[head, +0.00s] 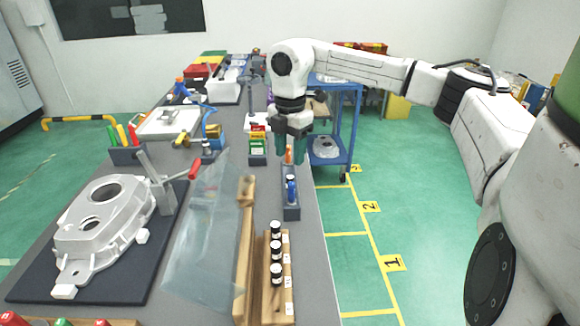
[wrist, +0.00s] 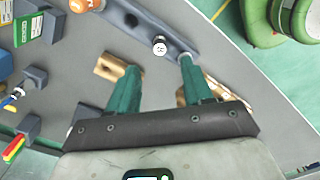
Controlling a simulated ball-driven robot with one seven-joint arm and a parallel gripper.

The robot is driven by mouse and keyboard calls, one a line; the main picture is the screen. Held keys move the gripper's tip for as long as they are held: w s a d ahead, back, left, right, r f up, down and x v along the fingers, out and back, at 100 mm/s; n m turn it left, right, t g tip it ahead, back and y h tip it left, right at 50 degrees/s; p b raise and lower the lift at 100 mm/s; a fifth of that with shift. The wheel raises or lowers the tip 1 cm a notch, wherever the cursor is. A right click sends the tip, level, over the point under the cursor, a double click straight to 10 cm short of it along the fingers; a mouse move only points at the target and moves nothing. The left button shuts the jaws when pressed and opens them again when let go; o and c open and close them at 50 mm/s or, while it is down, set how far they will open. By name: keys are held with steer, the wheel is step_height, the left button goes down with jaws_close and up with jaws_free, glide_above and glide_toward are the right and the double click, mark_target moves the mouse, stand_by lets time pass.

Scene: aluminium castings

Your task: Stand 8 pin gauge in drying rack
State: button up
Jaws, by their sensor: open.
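My gripper (head: 292,150) hangs over the right part of the bench with its green fingers apart and nothing between them. In the wrist view my gripper (wrist: 158,70) is near a narrow grey holder (wrist: 182,38). A pin with a blue body and black top (head: 290,181) stands upright in that grey holder (head: 291,212); its pale round top also shows in the wrist view (wrist: 160,47), just beyond the fingertips. Several black-topped pins (head: 276,250) stand in a row in a labelled wooden rack (head: 287,303) nearer the front. Their markings are too small to read.
A clear sheet (head: 205,235) stands left of the wooden rack. A casting (head: 100,220) lies on a dark mat at left, beside a red-handled clamp (head: 194,169). An orange-topped object (head: 289,155) is close to my fingers. Green boxes (head: 257,146) stand left of my gripper.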

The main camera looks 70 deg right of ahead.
steer(key=shift+r, duration=1.05)
